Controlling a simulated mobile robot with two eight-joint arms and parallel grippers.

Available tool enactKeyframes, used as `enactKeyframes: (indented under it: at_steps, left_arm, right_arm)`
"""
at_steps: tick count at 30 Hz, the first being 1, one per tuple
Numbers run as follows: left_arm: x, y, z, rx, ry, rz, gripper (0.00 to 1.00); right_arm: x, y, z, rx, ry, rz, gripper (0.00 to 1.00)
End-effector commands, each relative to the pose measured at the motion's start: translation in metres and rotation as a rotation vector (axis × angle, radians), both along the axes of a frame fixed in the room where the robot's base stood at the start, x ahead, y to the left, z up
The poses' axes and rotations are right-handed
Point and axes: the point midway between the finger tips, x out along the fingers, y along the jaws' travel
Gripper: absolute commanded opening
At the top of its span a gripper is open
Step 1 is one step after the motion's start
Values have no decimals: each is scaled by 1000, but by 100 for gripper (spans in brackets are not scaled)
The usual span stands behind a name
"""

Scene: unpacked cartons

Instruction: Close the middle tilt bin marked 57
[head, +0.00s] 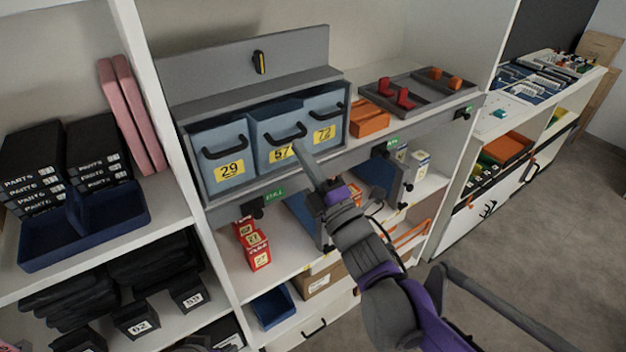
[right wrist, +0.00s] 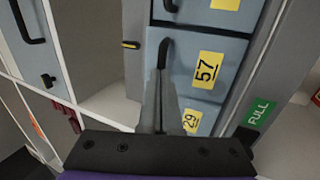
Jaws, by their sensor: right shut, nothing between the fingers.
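The middle tilt bin marked 57 (head: 267,139) is blue-grey with a black handle and a yellow label. It sits between bin 29 (head: 211,172) and bin 72 (head: 322,117) in a grey housing. Its upper edge appears to lean out past its neighbours. My right gripper (head: 304,150) is shut and empty, its tips in front of bin 57 close to the handle and label. In the right wrist view, the shut fingers (right wrist: 163,75) point at the front of bin 57 (right wrist: 183,62), beside its handle. Contact cannot be told.
A grey tray (head: 418,108) with red and orange pieces and an orange box (head: 368,118) stand right of the bins. A green label (head: 274,196) marks the shelf edge below. Floor is clear at right.

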Motion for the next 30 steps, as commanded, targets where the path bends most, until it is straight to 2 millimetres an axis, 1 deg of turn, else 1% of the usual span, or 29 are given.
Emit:
enactKeyframes:
  at_steps: [1, 3, 6, 12, 21, 30]
  left_arm:
    - [3, 0, 9, 0, -5, 0, 74]
    - [4, 0, 14, 0, -8, 0, 74]
    - [6, 0, 20, 0, -12, 0, 74]
    - [9, 0, 28, 0, -18, 0, 74]
    - [12, 0, 33, 0, -22, 0, 74]
    - [12, 0, 34, 0, -22, 0, 74]
  right_arm:
    - [2, 1, 7, -12, 16, 0, 0]
    - [4, 3, 9, -27, 44, 1, 0]
    - [8, 5, 11, -46, 77, 0, 0]
    - [14, 9, 14, -42, 74, 1, 0]
    - [19, 11, 17, -42, 74, 1, 0]
    - [20, 12, 17, -42, 74, 1, 0]
